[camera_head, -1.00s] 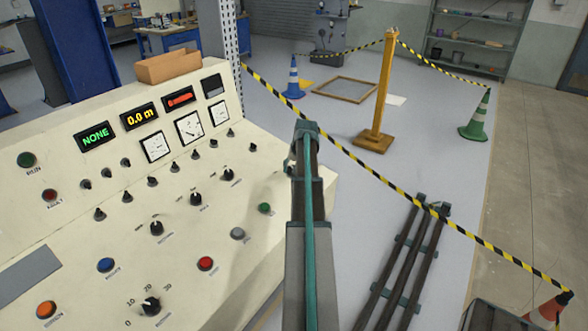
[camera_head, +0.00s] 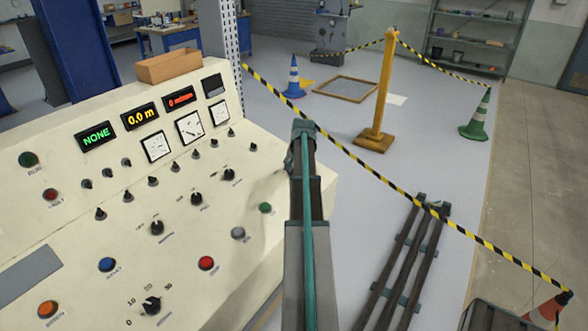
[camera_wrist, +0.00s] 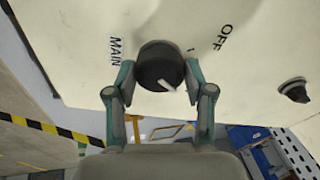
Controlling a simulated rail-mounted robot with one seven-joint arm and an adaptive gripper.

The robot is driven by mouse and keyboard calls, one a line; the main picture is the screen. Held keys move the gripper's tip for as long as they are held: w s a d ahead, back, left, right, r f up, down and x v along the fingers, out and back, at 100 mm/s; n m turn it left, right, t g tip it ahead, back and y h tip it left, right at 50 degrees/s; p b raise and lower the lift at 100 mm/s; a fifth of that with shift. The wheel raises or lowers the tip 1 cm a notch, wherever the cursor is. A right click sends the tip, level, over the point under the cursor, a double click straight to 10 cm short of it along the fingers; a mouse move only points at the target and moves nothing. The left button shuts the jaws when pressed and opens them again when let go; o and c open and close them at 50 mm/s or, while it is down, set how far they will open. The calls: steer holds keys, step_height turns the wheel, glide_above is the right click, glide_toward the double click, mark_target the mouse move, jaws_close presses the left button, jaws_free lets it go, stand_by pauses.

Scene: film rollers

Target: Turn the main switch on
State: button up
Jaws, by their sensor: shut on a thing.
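In the wrist view, the main switch (camera_wrist: 160,66) is a round black knob on the cream panel, with "MAIN" printed to its left and "OFF" to its upper right. Its short white mark shows at the lower right of the knob's face and does not point at "OFF". My gripper (camera_wrist: 159,80) is shut on the knob, one teal-and-grey finger on each side of it. Any "ON" label is hidden or out of view. In the head view, my arm reaches up beside the console, and I cannot make out the gripper or the main switch.
The cream console (camera_head: 110,190) carries several knobs, buttons and gauges. In the wrist view, another black knob (camera_wrist: 293,90) sits at the right, clear of my fingers. Dark rails (camera_head: 405,260) lie on the floor.

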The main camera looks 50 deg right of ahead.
steer(key=o, duration=1.2)
steer(key=shift+c, duration=0.2)
steer(key=v, duration=1.2)
steer(key=shift+s, duration=0.1)
